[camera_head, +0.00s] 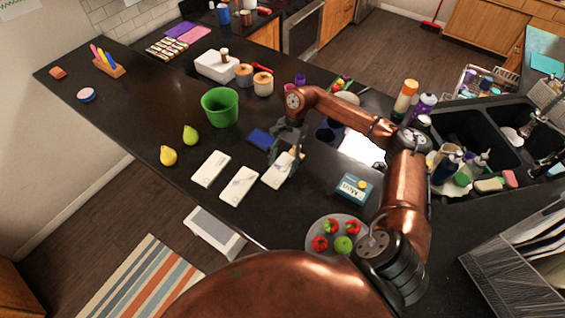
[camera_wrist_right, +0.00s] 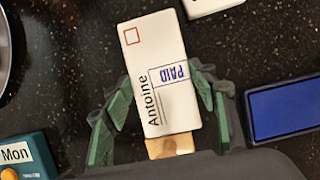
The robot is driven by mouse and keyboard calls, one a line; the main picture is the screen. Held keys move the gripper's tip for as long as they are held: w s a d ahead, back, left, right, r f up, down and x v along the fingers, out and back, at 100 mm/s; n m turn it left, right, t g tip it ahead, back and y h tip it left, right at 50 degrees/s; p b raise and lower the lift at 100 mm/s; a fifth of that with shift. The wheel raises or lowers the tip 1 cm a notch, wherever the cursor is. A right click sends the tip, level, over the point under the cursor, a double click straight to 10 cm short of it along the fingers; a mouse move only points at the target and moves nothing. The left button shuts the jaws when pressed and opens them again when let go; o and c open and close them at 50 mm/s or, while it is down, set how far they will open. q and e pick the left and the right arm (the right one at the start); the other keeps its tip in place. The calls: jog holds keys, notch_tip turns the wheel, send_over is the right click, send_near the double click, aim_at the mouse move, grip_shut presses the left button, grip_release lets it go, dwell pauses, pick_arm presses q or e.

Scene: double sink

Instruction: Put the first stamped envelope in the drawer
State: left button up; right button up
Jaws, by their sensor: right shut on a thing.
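My right gripper (camera_head: 287,160) is shut on a white envelope (camera_head: 279,171) above the dark counter. In the right wrist view the envelope (camera_wrist_right: 157,68) lies between the two green-lined fingers (camera_wrist_right: 165,100); it bears a blue PAID stamp, the name Antoine and a small red square. Two other white envelopes, one nearer the pears (camera_head: 211,168) and one nearer the counter edge (camera_head: 239,185), lie on the counter left of it. An open drawer (camera_head: 214,232) with a pale inside juts out below the counter's front edge. My left gripper is not in view.
A wooden piece (camera_wrist_right: 170,146) shows by the envelope's lower end. A blue pad (camera_head: 260,138) lies beside the gripper. A Mon box (camera_head: 354,187) and a fruit plate (camera_head: 311,238) stand to the right. Pears (camera_head: 190,135) and a green bucket (camera_head: 220,107) stand left.

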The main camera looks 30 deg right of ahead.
jog(key=shift+f, duration=0.1)
jog(key=shift+f+b, duration=0.1)
jog(key=shift+b, duration=0.2)
jog(key=o, duration=1.1)
jog(key=shift+r, duration=0.2)
